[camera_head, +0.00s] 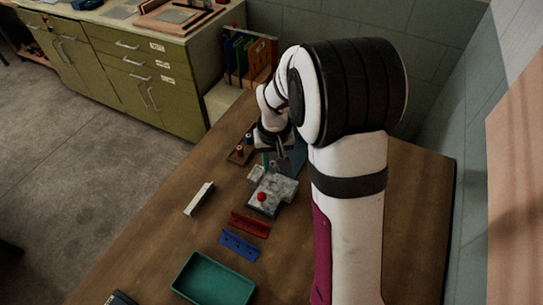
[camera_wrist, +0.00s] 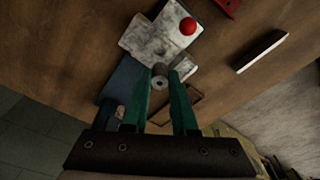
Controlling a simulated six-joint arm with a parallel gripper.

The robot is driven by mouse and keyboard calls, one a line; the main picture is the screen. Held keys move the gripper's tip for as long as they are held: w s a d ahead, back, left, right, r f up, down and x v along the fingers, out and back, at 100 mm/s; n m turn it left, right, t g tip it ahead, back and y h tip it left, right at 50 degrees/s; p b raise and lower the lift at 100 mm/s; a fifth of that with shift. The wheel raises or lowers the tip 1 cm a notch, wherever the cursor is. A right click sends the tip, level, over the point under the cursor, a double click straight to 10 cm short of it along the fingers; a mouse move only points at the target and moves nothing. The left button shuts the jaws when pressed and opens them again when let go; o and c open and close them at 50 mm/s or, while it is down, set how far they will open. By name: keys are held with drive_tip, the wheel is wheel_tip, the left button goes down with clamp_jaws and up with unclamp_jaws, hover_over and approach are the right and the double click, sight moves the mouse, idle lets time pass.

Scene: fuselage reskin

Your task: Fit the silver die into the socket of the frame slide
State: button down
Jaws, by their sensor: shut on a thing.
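The silver die (camera_wrist: 160,82) is a small round metal piece with a hole in its end. My gripper (camera_wrist: 161,77) has green fingers shut on it near their tips. The frame slide (camera_wrist: 142,38) is a worn, pale metal block with a red ball knob (camera_wrist: 188,26). A dark round spot on the block, which looks like the socket (camera_wrist: 161,53), lies just beyond the die in the wrist view. The gap in height cannot be told. In the head view the frame slide (camera_head: 284,187) lies on the bench below my gripper (camera_head: 272,164); the die is too small to make out.
A pale bar (camera_head: 199,198) lies left of the slide. Red (camera_head: 250,224) and blue (camera_head: 239,245) strips and a green tray (camera_head: 190,287) lie nearer. A small wooden rack with red and blue pieces (camera_head: 236,157) stands behind. The bench's left side has free room.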

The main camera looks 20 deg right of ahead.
sight(273, 173)
drive_tip(key=shift+f, duration=2.65)
drive_tip(key=shift+f, duration=1.25)
drive_tip(key=c, duration=0.6)
unclamp_jaws()
drive_tip(key=r, duration=0.5)
drive_tip(key=s+r, duration=0.1)
drive_tip(key=r, duration=0.4)
drive_tip(key=s+r, duration=0.1)
drive_tip(key=r, duration=0.4)
drive_tip(key=shift+a+r, duration=0.15)
drive_tip(key=shift+r, duration=0.2)
